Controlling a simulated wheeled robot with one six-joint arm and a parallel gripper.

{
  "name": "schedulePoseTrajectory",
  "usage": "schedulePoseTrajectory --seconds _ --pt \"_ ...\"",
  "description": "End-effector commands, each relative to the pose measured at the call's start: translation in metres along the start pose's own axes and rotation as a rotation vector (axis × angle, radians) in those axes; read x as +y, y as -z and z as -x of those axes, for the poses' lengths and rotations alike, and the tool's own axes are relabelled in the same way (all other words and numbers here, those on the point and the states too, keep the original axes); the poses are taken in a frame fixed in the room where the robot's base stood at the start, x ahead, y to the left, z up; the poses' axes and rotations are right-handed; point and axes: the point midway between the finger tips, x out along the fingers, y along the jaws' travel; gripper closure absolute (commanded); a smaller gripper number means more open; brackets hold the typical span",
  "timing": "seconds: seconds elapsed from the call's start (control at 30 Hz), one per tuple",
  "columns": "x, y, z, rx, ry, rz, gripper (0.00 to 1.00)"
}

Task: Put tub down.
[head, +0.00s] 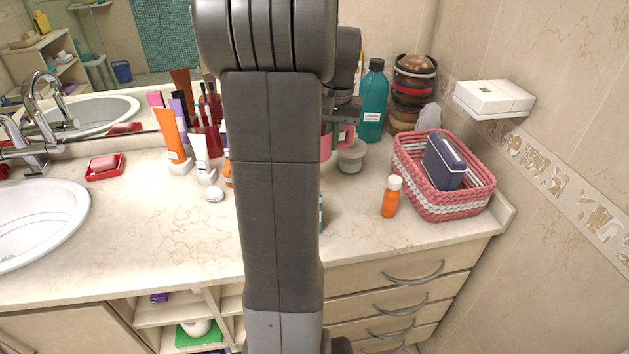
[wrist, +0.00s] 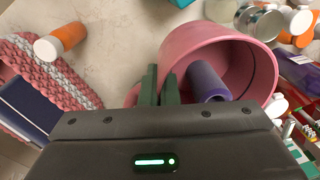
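The tub is a pink, round, mug-like vessel with a side handle. In the wrist view the tub (wrist: 185,42) is large and close, its opening facing the camera, with a purple cylinder (wrist: 207,82) showing inside. My gripper (wrist: 160,82) has its two dark green fingers close together at the handle side, seemingly shut on the handle. In the head view the tub (head: 326,146) is mostly hidden behind my arm, with my gripper (head: 347,112) just above its handle. I cannot tell how far its base is from the counter.
A grey-white jar (head: 352,157) stands close to the handle. A teal bottle (head: 373,103) and stacked rings (head: 413,90) stand behind. An orange bottle (head: 390,198) and woven basket (head: 480,213) are at right, tubes (head: 172,135) at left. The counter in front is mostly bare.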

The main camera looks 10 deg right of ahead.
Motion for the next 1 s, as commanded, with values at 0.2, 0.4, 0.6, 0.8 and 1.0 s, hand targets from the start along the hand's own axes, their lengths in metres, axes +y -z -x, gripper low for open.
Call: schedulePoseTrajectory --seconds 0.2,0.4,0.6,0.8,1.0 --pt "0.004 -0.001 -0.059 -0.006 -0.001 0.000 1.00" --pt "0.005 0.000 -0.089 -0.002 0.000 0.001 1.00" --pt "0.006 -0.001 -0.110 -0.003 0.000 0.001 1.00" --pt "0.008 0.000 -0.136 -0.002 0.000 0.000 1.00" --pt "0.008 0.000 -0.139 0.001 0.000 0.001 1.00"
